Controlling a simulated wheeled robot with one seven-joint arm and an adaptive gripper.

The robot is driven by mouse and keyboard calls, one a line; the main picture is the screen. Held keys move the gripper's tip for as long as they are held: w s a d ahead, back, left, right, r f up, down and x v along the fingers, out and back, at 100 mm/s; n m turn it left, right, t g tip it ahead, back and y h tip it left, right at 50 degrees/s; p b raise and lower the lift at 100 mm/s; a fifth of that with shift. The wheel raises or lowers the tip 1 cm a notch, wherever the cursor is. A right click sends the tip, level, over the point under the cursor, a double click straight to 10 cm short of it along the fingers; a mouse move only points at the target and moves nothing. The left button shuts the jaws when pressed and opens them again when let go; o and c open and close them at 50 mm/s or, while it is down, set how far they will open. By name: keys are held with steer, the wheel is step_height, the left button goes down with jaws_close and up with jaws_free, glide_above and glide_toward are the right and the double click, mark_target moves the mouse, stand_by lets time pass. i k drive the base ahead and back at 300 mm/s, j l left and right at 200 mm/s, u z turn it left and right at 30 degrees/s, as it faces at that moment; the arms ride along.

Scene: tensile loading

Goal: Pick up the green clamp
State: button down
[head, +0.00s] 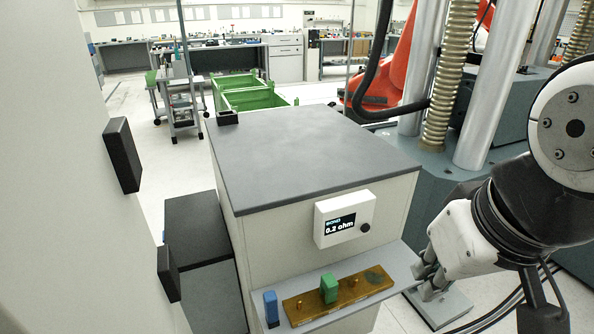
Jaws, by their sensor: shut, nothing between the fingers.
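The green clamp (328,290) stands upright on a brown board (296,309) that lies on a light grey shelf (396,262). The board also carries small brass posts, one on either side of the clamp. My gripper (424,280) is at the right end of the shelf, to the right of the green clamp and apart from it. Its fingers are shut with nothing held. Part of the fingers is hard to make out against the pale parts behind.
A blue clamp (271,309) stands left of the board. A white meter (345,218) reading 0.2 ohm is fixed to the cabinet (320,155) above the shelf. Silver columns (495,90) of a machine rise at the right, behind my arm.

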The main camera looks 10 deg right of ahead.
mark_target(329, 285)
steer(key=i+l, duration=0.15)
steer(key=l, duration=0.3)
steer(key=i+l, duration=0.15)
steer(key=l, duration=0.25)
steer(key=i+l, duration=0.15)
steer(key=l, duration=0.3)
steer(key=i+l, duration=0.15)
steer(key=l, duration=0.3)
steer(key=i+l, duration=0.15)
steer(key=l, duration=0.3)
steer(key=i+l, duration=0.15)
steer(key=l, duration=0.25)
steer(key=i+l, duration=0.1)
steer(key=l, duration=0.35)
steer(key=i+l, duration=0.15)
steer(key=l, duration=0.3)
steer(key=l+u, duration=0.1)
steer(key=u, duration=0.35)
steer(key=l+u, duration=0.15)
steer(key=u, duration=0.25)
steer(key=l+u, duration=0.15)
steer(key=u, duration=0.3)
steer(key=l+u, duration=0.2)
steer(key=u, duration=1.35)
